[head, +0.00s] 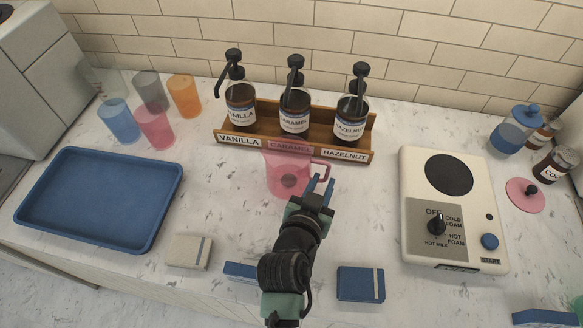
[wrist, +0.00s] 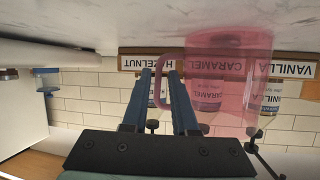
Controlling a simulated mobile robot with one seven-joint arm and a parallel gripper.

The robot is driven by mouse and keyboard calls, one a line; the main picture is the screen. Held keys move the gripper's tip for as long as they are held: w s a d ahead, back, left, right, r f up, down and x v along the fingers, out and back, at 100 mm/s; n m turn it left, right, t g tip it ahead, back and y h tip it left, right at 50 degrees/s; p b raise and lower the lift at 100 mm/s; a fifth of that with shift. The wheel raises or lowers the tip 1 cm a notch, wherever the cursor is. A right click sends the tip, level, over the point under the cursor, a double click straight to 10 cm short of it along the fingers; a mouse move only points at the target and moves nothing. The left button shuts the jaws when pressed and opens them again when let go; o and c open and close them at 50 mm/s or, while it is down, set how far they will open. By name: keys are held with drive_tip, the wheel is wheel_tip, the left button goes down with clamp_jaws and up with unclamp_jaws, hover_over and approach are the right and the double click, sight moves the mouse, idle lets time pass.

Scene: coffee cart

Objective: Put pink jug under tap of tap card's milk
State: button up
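The translucent pink jug (head: 284,180) stands upright on the counter in front of the syrup rack. Its handle points right in the head view; the jug also shows upside down in the wrist view (wrist: 225,85). My gripper (head: 320,182) is at the handle side. In the wrist view my blue fingers (wrist: 160,72) are apart, with the upright bar of the handle (wrist: 160,80) between them. The fingers look open around the handle; I cannot tell whether either touches it. No milk tap or tap card is visible in either view.
A wooden syrup rack (head: 223,137) with pump bottles stands close behind the jug. A cream machine with a dial (head: 410,190) is at right. A blue tray (head: 100,205) and several coloured cups (head: 155,127) are at left. Small boxes (head: 360,284) lie along the front edge.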

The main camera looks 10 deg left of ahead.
sight(325, 178)
drive_tip(key=shift+x, duration=1.8)
clamp_jaws()
drive_tip(key=shift+s+f, duration=0.1)
